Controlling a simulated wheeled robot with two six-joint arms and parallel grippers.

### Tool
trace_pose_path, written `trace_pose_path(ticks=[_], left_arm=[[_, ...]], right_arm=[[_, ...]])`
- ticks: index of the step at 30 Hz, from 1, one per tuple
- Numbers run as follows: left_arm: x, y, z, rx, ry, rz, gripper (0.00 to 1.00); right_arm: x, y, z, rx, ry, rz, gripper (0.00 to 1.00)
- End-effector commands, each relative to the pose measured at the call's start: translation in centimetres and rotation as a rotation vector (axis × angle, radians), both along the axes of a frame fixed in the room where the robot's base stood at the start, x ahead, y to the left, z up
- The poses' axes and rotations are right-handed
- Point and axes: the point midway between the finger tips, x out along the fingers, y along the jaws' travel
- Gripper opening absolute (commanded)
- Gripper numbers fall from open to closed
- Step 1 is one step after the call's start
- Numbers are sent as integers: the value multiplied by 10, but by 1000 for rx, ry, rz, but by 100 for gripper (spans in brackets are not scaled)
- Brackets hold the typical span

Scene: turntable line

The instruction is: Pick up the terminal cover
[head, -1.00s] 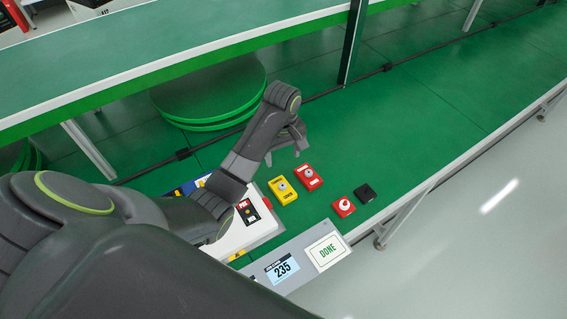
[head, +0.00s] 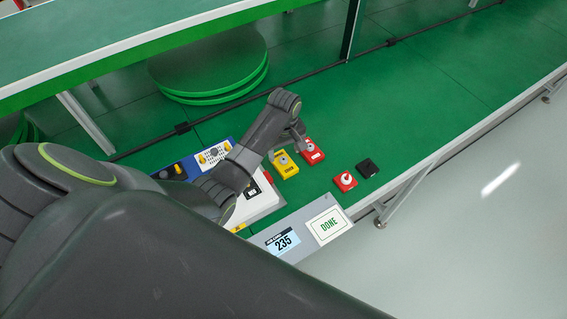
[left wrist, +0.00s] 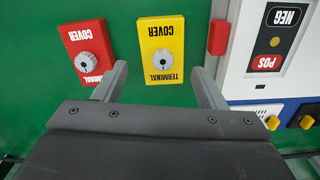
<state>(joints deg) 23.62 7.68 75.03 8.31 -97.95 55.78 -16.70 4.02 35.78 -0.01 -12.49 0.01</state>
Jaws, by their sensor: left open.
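Two terminal covers with grey knobs lie side by side on the green surface. The yellow cover (head: 288,170) and the red cover (head: 316,156) are right by my left gripper (head: 284,147), which partly overlaps them in the head view. In the left wrist view the yellow cover (left wrist: 161,33) lies ahead of the gap between my open, empty fingers (left wrist: 161,85). The red cover (left wrist: 87,38) lies to the left, its lower edge close to the left finger. Neither cover is held. My right gripper is not in view.
A white unit with POS and NEG labels (left wrist: 236,68) stands right of the yellow cover. A red block with a white knob (head: 345,182) and a black block (head: 368,167) lie near the front edge. A DONE panel (head: 329,225) is nearer.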

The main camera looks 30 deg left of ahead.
Motion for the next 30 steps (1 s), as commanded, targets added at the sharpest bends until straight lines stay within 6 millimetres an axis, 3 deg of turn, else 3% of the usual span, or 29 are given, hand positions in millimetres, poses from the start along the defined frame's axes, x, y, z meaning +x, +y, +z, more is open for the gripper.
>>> trace_pose_path(ticks=[12, 22, 30], left_arm=[[-4, 1, -46, 0, 4, 1, 65], [-4, 1, -51, 1, 1, 0, 65], [-4, 1, -51, 1, 1, 0, 31]], right_arm=[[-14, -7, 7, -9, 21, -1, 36], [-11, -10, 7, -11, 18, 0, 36], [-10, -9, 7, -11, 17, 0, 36]])
